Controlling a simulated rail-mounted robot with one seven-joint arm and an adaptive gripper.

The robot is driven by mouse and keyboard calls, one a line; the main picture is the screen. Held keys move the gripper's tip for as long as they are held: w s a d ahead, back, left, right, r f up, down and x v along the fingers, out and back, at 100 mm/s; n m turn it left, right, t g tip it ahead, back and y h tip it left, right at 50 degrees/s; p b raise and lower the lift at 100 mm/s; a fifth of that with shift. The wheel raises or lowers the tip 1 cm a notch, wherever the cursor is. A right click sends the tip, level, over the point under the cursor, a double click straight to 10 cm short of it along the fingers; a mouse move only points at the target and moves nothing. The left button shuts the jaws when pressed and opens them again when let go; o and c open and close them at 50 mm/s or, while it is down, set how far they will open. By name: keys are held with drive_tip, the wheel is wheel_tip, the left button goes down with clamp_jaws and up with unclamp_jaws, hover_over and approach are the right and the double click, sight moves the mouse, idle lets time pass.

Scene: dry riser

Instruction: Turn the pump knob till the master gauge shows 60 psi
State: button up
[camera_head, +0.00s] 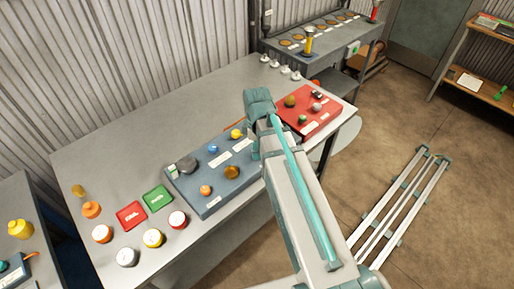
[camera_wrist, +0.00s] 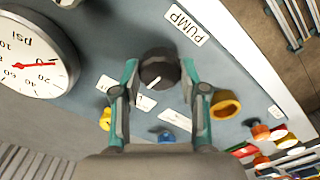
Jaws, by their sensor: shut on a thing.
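The pump knob (camera_wrist: 158,70), round and dark with a white pointer mark, sits beside the PUMP label (camera_wrist: 187,25) on a blue-grey panel (camera_head: 215,204). My gripper (camera_wrist: 159,78) has its two teal fingers on either side of the knob and is shut on it. A white dial gauge marked psi (camera_wrist: 35,58) is cut off at the left of the wrist view, upside down. Its red needle lies nearly horizontal; I cannot read an exact value. In the head view my arm (camera_head: 300,205) hides the knob, the gauge and my fingertips.
The panel also bears a yellow knob (camera_head: 236,134), a blue knob (camera_head: 213,149), an ochre fitting (camera_head: 232,172) and an orange knob (camera_head: 205,189). A red board (camera_head: 322,121) with small parts lies right of the gripper. Several jars stand left; the bench's back left is clear.

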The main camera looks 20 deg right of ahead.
drive_tip(key=m, duration=0.5)
drive_tip(key=shift+m+p, duration=0.3)
drive_tip(key=shift+m, duration=0.1)
drive_tip(key=m, duration=1.2)
drive_tip(key=shift+d+m+p, duration=0.1)
drive_tip(key=shift+m+p, duration=0.2)
drive_tip(key=shift+p, duration=0.05)
drive_tip(key=m, duration=0.5)
drive_tip(key=shift+w+m, duration=0.1)
drive_tip(key=shift+m, duration=0.2)
drive_tip(key=o, duration=1.1)
drive_tip(key=shift+o, duration=0.2)
